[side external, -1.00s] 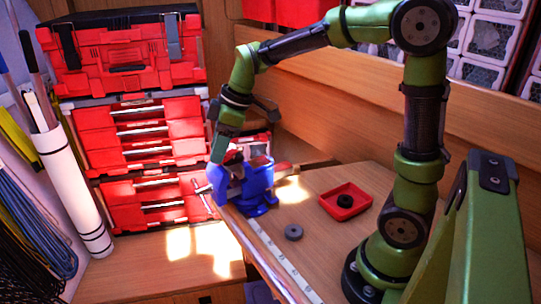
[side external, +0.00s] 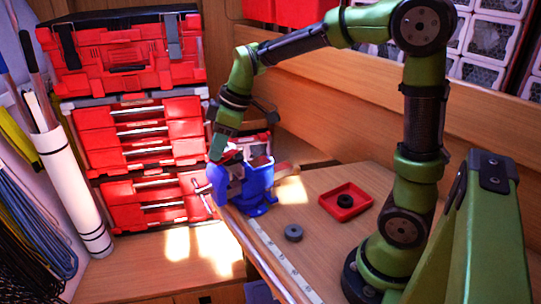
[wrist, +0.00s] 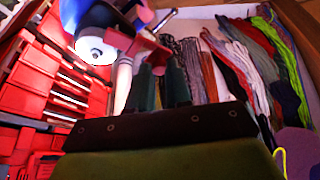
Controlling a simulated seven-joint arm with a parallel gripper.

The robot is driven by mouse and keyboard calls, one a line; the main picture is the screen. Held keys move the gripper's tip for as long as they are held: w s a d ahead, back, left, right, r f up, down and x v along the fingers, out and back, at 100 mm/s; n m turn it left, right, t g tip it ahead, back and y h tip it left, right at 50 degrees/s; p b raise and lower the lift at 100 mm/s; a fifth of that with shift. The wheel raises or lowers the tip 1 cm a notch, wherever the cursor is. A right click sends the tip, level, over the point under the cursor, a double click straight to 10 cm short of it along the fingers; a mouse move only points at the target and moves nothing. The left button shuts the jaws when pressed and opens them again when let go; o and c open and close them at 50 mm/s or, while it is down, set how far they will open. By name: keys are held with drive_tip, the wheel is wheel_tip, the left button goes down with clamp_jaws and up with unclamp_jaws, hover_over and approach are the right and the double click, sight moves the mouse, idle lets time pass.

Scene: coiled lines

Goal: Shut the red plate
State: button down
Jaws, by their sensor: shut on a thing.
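A blue vise (side external: 258,185) stands at the left end of the wooden bench, its two jaws apart. A small red plate (side external: 233,157) shows at the top of the vise, between the jaws. My gripper (side external: 217,155) points down at the vise's upper left side and is shut on the red plate. In the wrist view the two dark green fingers (wrist: 161,72) reach up to the plate (wrist: 148,48), beside blue vise parts and a metal handle bar (wrist: 160,20). The exact contact is small and partly hidden.
A red tray (side external: 330,198) with a black round piece (side external: 345,201) and a loose grey ring (side external: 293,233) lie on the bench. A ruler strip (side external: 275,255) runs along the bench edge. Red tool cases (side external: 140,140) stand behind at left.

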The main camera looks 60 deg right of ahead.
drive_tip(key=w+m+h, duration=0.1)
drive_tip(key=m, duration=0.3)
drive_tip(key=w+d+m+h, duration=0.1)
drive_tip(key=m+h, duration=0.1)
drive_tip(key=m, duration=0.2)
drive_tip(key=w+d+m+h, duration=0.1)
drive_tip(key=w+m, duration=0.1)
drive_tip(key=m, duration=0.1)
drive_tip(key=shift+w+d+m+t, duration=0.1)
drive_tip(key=shift+d+m+t, duration=0.2)
drive_tip(key=shift+m, duration=0.1)
drive_tip(key=m, duration=0.1)
drive_tip(key=d+m+h, duration=0.1)
drive_tip(key=m, duration=0.1)
drive_tip(key=m+g+h, duration=0.1)
drive_tip(key=shift+w+d+m, duration=0.3)
drive_tip(key=shift+d, duration=0.1)
drive_tip(key=shift+s+d+m+g+h, duration=0.1)
drive_tip(key=shift+d+m+g+h, duration=0.3)
drive_tip(key=shift+m, duration=0.85)
drive_tip(key=shift+s+d+m+g+h, duration=0.1)
drive_tip(key=shift+d+m+g, duration=0.45)
drive_tip(key=shift+m, duration=0.7)
drive_tip(key=shift+d, duration=0.1)
drive_tip(key=c, duration=1.1)
unclamp_jaws()
drive_tip(key=shift+o, duration=0.2)
drive_tip(key=v, duration=1.7)
